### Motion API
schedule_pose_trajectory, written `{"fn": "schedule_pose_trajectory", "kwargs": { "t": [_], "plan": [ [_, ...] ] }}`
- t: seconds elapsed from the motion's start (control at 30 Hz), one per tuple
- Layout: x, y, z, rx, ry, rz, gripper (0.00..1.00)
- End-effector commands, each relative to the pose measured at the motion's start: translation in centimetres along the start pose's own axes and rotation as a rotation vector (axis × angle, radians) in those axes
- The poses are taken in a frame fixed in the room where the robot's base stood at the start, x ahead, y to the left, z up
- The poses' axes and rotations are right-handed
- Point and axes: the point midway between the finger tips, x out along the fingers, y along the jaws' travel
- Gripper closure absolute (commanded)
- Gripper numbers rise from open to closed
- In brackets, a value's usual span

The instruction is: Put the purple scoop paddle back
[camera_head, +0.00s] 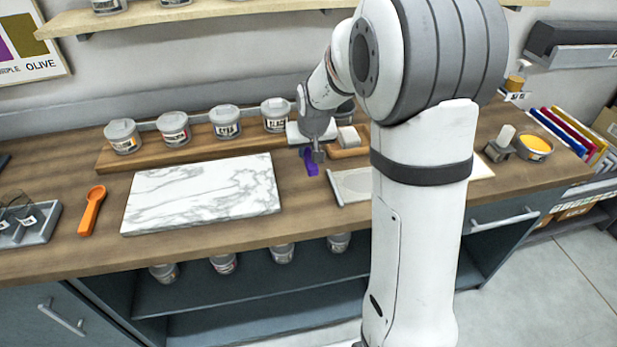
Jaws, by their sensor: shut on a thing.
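The purple scoop paddle (311,166) shows just right of the marble slab, at the back of the wooden counter. My gripper (318,156) is at its upper part and is shut on it. My arm comes down over it from above right. Part of the paddle is hidden by the gripper, and I cannot tell whether it touches the counter. An orange scoop paddle (92,210) lies on the counter left of the marble slab.
A marble slab (203,193) lies mid-counter. Several lidded tubs stand on a wooden riser (150,157) behind it. A grey tray (29,224) sits at left. A pale board (355,184) lies right of the paddle, partly behind my arm. An open yellow tub (534,148) stands at right.

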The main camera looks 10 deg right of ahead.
Motion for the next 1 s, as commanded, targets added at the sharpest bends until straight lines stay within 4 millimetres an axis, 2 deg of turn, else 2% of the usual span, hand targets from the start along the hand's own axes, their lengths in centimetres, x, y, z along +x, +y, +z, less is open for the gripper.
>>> {"fn": "schedule_pose_trajectory", "kwargs": {
  "t": [0.13,0.53,0.63,0.83,0.87,1.0],
  "plan": [
    [2.8,0.0,1.2,0.0,-0.007,0.0,1.0],
    [7.3,-0.1,3.1,0.002,-0.005,-0.001,1.0],
    [8.0,-0.1,3.4,0.002,-0.003,-0.001,1.0],
    [8.1,-0.1,3.5,0.002,-0.003,-0.001,1.0],
    [8.1,-0.1,3.5,0.002,-0.004,-0.001,0.76],
    [8.1,-0.1,3.5,0.002,-0.003,-0.001,0.65]
  ]
}}
